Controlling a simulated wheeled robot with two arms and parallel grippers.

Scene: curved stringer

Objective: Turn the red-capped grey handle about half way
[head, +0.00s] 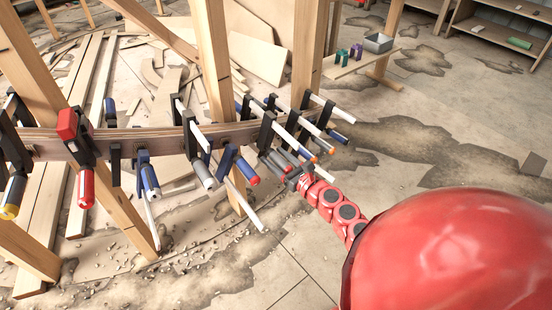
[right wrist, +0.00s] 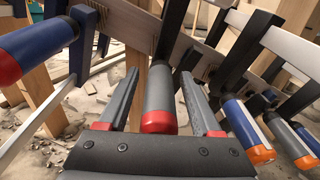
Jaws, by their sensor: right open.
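The grey handle (right wrist: 160,95) with a red cap at its near end shows in the middle of the right wrist view. My right gripper (right wrist: 160,92) is open, with one finger on each side of the handle. Gaps show between the handle and both fingers, so they look apart from it. In the head view my right gripper (head: 278,163) reaches up to the clamp row from the lower right, and its fingers and the handle are hard to tell apart there. My left gripper is not in view.
A blue handle with a red cap (right wrist: 40,45) is close on the left, and a blue one with an orange cap (right wrist: 245,130) on the right. Several clamps line the curved wooden stringer (head: 170,140). Wooden posts (head: 213,60) stand around it. Open floor lies at the right.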

